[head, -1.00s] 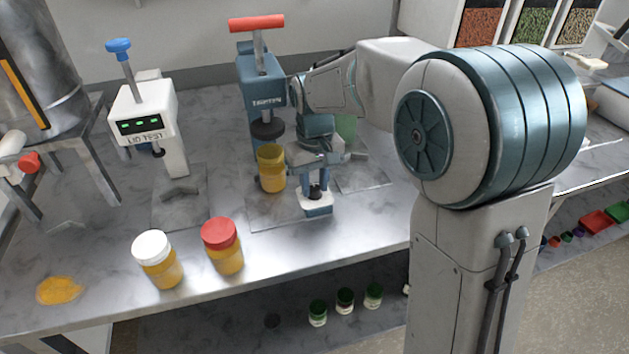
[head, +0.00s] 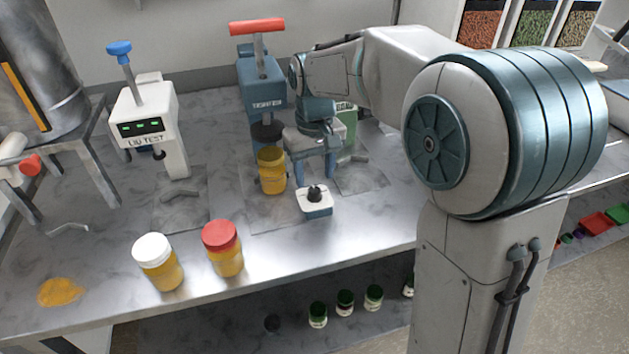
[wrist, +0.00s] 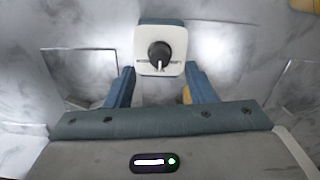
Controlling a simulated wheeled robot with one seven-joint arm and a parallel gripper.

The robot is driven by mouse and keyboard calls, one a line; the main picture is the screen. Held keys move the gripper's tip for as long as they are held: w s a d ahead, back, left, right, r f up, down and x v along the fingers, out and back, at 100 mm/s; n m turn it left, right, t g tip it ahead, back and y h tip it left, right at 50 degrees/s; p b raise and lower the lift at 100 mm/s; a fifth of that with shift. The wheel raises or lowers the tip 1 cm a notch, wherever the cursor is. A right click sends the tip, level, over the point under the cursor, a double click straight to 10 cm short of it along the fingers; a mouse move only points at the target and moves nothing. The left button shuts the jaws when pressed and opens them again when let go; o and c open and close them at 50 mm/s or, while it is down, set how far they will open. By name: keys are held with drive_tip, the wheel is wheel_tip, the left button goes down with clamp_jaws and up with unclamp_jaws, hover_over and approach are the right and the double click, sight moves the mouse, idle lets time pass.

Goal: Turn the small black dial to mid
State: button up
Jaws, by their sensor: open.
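The small black dial (head: 315,193) sits on a white-topped, blue-sided box (head: 316,207) on the steel bench. In the wrist view the dial (wrist: 159,56) is a round black knob with a pale pointer line toward the bottom of the picture. Small lettering flanks it on the white plate (wrist: 146,38), too small to read surely. My gripper (head: 316,170) is open behind the box in the head view. In the wrist view its two blue fingers (wrist: 158,84) stand apart, short of the dial, with nothing between them.
An open amber jar (head: 272,172) stands just left of my gripper, under the blue press (head: 262,85). A red-lidded jar (head: 222,247) and a white-lidded jar (head: 158,262) stand near the front edge. The lid tester (head: 147,125) is further left. Bench in front of the box is clear.

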sight(314, 189)
wheel_tip(314, 189, up, 10)
drive_tip(key=shift+p, duration=0.35)
drive_tip(key=s+d+f+m+t+p, duration=0.1)
drive_tip(key=s+d+f+m, duration=0.1)
drive_tip(key=s+d+f, duration=0.2)
drive_tip(key=s+d+f+m+t+p, duration=0.1)
drive_tip(key=s+d+f, duration=0.3)
drive_tip(key=s+d, duration=0.6)
drive_tip(key=s+m, duration=0.1)
drive_tip(key=s, duration=0.4)
drive_tip(key=shift+f+m+t, duration=0.4)
